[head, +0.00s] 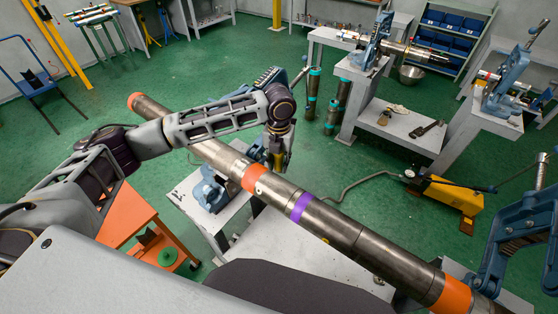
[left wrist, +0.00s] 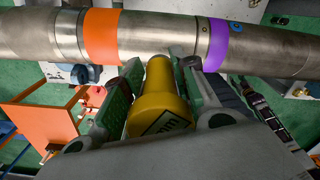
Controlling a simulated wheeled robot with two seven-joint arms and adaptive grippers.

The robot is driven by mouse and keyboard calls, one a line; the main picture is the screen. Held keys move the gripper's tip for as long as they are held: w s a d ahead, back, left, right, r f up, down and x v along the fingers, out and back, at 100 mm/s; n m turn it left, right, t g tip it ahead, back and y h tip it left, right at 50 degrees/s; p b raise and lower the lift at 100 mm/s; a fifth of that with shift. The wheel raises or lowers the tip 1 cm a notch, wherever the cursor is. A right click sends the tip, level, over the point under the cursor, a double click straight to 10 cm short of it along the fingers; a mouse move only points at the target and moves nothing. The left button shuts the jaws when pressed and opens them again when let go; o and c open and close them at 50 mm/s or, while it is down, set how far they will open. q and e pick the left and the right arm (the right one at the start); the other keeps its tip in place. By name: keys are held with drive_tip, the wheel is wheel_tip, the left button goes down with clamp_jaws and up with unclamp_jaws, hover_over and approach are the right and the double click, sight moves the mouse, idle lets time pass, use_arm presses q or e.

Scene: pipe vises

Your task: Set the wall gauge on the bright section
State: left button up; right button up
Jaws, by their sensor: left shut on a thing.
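A long steel pipe (head: 275,190) runs diagonally across the head view, with an orange band (head: 254,178) and a purple band (head: 301,207). Between these bands lies a bare, bright section (left wrist: 165,37). My left gripper (left wrist: 157,84) is shut on a yellow cylindrical gauge (left wrist: 158,105) with a dark-edged label. The gauge's far end is at the near edge of the bright section, in the left wrist view. I cannot tell whether it touches the pipe. In the head view my left gripper (head: 279,148) points down beside the pipe and mostly hides the gauge. My right gripper is not in view.
Blue vises (head: 212,190) and (head: 518,232) stand near the pipe. A yellow pump (head: 450,194) with a hose lies on the green floor at right. An orange stand (head: 126,218) is at left.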

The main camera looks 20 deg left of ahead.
use_arm(q)
drive_tip(key=shift+f, duration=0.95)
wheel_tip(320, 180, down, 4)
drive_tip(key=b, duration=0.5)
drive_tip(key=shift+f, duration=0.95)
drive_tip(key=shift+p, duration=1)
idle(1.1)
drive_tip(key=shift+f, duration=0.45)
idle(1.2)
idle(1.6)
